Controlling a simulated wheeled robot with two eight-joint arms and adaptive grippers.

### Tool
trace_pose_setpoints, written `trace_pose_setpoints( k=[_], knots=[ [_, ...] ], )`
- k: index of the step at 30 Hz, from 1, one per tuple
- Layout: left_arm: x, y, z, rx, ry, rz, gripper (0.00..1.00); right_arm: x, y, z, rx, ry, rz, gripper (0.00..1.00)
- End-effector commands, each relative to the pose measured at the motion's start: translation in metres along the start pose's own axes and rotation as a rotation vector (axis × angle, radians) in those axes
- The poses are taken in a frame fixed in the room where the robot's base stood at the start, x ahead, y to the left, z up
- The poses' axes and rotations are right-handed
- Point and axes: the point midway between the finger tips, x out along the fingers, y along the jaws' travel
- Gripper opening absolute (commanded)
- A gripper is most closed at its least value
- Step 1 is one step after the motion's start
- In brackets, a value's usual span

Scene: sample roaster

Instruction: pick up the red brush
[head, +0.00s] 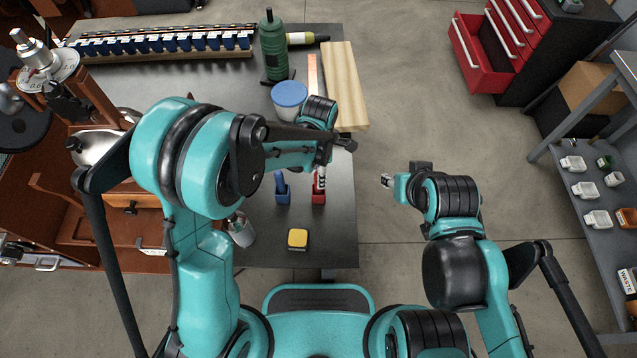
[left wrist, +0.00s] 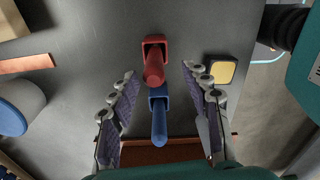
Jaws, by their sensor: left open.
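The red brush (left wrist: 153,68) stands with its handle toward the camera in a red holder (left wrist: 154,45), seen in the left wrist view. The red holder also shows on the dark table in the head view (head: 318,197). A blue brush (left wrist: 159,122) in a blue holder (head: 282,194) stands beside it. My left gripper (left wrist: 158,72) is open and empty above them, its fingers on either side of the brushes. In the head view my left gripper partly covers the red brush. My right gripper (head: 388,181) is off the table's right edge; its finger opening is too small to tell.
On the table (head: 335,225) are a yellow-topped block (head: 298,238), a metal cup (head: 241,230), a blue-lidded tub (head: 289,95), a green bottle (head: 273,45) and a wooden board (head: 345,85). A red drawer cabinet (head: 500,35) and grey shelf stand right. Open floor lies between.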

Motion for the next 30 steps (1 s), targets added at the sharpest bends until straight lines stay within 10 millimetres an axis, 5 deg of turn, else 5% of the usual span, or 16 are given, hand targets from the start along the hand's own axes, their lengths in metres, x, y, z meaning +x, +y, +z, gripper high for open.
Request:
trace_pose_setpoints(
  k=[15,22,27,30],
  knots=[
    [0.066,0.008,-0.001,0.003,-0.001,0.002,0.48,0.029,0.0,0.021,0.0,0.0,0.0,0.4],
    [0.066,0.008,-0.001,0.003,-0.001,0.002,0.48,0.027,0.0,0.019,0.0,0.0,0.0,0.4],
    [0.065,0.008,-0.001,0.003,-0.001,0.002,0.03,0.027,0.0,0.019,0.0,0.0,0.0,0.4],
    [0.066,0.008,-0.001,0.003,-0.001,0.002,0.0,0.027,0.0,0.019,0.0,0.0,0.0,0.4]
  ],
)
